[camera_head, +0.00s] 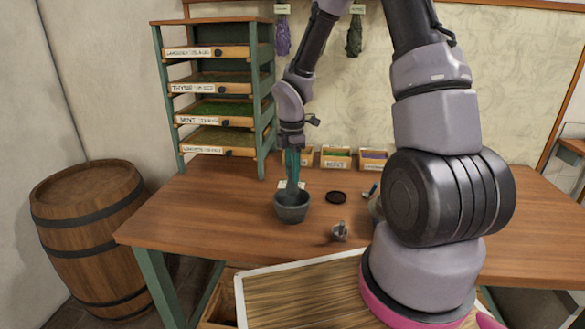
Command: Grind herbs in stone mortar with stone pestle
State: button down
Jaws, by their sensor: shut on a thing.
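The stone mortar (291,208) is a dark grey bowl standing upright on the wooden table, near the middle of the picture. My gripper (292,165) points down right above it, with teal fingers. It is shut on the stone pestle (292,185), a grey piece reaching down to the mortar's mouth. The pestle's lower end is hidden by the mortar's rim, so I cannot tell whether it touches the bottom. The herbs inside the mortar are not visible from here.
A drying rack (215,100) with labelled trays stands at the table's back left. Small labelled boxes (336,158), a black disc (336,197) and a small metal item (340,231) lie nearby. A barrel (88,235) stands left. The table's left front is clear.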

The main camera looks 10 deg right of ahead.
aim_at(292, 190)
jog(key=shift+f, duration=3.1)
jog(key=shift+f, duration=0.3)
jog(key=shift+c, duration=2.2)
grip_release()
notch_tip(292, 190, up, 11)
jog(key=s+d+r+m+t, duration=0.2)
jog(key=s+r+m, duration=0.2)
jog(key=r+m, duration=0.4)
jog(key=s+d+r+m+t, duration=0.1)
jog(key=s+d+r+m, duration=0.3)
jog(key=r, duration=0.6)
jog(key=s+r+m+t+y, duration=0.2)
jog(key=s+r+m+t, duration=0.2)
jog(key=s+r+m, duration=0.5)
jog(key=s+m, duration=0.2)
jog(key=m, duration=0.2)
jog(key=shift+r, duration=0.35)
